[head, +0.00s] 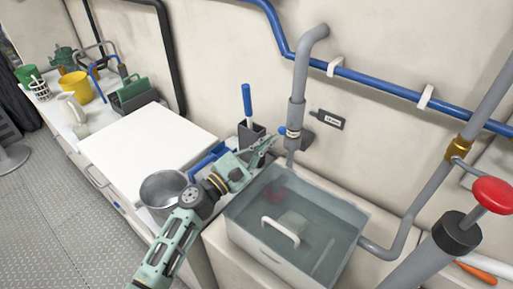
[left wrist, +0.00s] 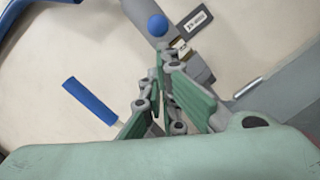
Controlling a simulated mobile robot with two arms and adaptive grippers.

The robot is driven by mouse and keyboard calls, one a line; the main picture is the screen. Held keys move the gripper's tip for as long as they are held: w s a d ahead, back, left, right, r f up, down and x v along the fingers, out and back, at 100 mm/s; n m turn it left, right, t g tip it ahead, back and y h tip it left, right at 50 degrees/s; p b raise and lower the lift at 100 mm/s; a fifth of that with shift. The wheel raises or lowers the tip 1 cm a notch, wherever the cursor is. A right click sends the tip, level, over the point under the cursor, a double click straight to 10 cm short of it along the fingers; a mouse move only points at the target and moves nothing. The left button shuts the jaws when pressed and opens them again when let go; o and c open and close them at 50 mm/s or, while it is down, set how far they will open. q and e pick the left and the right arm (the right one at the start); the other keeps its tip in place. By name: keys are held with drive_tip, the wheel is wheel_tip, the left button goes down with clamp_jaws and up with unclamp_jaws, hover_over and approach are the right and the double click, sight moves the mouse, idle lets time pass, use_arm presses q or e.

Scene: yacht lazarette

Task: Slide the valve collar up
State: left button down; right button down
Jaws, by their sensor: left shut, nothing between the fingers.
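The valve collar (head: 296,115) appears to be the wider grey sleeve on the upright grey pipe by the wall. A small blue ball knob (head: 281,131) sits at its lower end, beside a pale band with a yellowish mark. In the left wrist view, the blue knob (left wrist: 157,25) shows just past my fingertips. My left gripper (head: 268,146) is shut and empty, its tips just below and left of the knob. In the left wrist view, its fingertips (left wrist: 164,58) point toward the pipe; I cannot tell whether they touch it. My right gripper is out of view.
A clear tank of water (head: 345,236) stands below the pipe. A metal pot (head: 163,188) and a dark holder with a blue-handled tool (head: 247,100) are near my left arm. A wall label (head: 331,119) is right of the pipe. A red-topped pump (head: 492,195) stands right.

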sight(291, 117)
use_arm(q)
drive_tip(key=shift+w, duration=0.15)
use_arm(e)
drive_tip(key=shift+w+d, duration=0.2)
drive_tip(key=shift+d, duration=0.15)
